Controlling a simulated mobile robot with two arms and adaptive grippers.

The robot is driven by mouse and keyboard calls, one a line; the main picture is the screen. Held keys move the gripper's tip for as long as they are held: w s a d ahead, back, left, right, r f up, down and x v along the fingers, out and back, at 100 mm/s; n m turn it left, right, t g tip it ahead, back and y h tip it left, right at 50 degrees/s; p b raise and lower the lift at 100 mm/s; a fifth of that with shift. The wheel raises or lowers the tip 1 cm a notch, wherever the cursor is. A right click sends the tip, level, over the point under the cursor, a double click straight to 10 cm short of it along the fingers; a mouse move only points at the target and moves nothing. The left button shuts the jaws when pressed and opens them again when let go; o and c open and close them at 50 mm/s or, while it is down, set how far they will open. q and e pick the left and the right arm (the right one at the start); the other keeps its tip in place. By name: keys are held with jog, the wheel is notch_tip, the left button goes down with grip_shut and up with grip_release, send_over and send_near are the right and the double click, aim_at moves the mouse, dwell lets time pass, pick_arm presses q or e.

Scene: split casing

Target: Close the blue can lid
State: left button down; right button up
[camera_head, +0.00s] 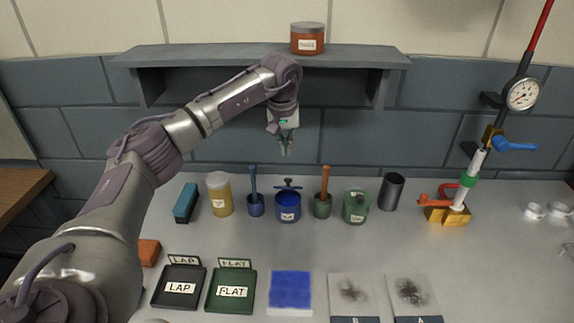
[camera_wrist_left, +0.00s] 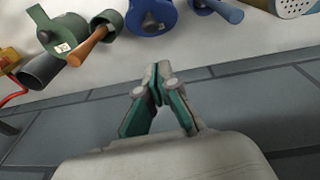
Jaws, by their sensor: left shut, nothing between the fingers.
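The blue can (camera_head: 288,208) with a white label stands upright on the table, in the row below the wall shelf. A dark blue lid piece with a knob (camera_head: 288,185) shows at its top rear; I cannot tell its exact angle. The can also shows at the top of the left wrist view (camera_wrist_left: 150,17), partly cut off. My left gripper (camera_head: 286,150) hangs fingers down above and behind the can, clear of it. Its fingertips (camera_wrist_left: 158,80) meet with nothing between them. My right gripper is not in view.
A blue-handled tool in a cup (camera_head: 254,205) and a brown-handled one (camera_head: 323,205) stand close on either side of the can. A yellow jar (camera_head: 219,194) and green can (camera_head: 356,207) are farther out. The shelf (camera_head: 350,56) is behind my arm. Trays lie in front.

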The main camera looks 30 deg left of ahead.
aim_at(288, 183)
pick_arm(q)
jog(key=f, duration=0.1)
jog(key=f+p, duration=0.1)
jog(key=f, duration=0.1)
jog(key=s+d+f, duration=0.1)
jog(key=f, duration=0.1)
jog(key=shift+p, duration=0.4)
jog(key=shift+s+d+f, duration=0.2)
jog(key=shift+s+f, duration=0.1)
jog(key=shift+f, duration=0.1)
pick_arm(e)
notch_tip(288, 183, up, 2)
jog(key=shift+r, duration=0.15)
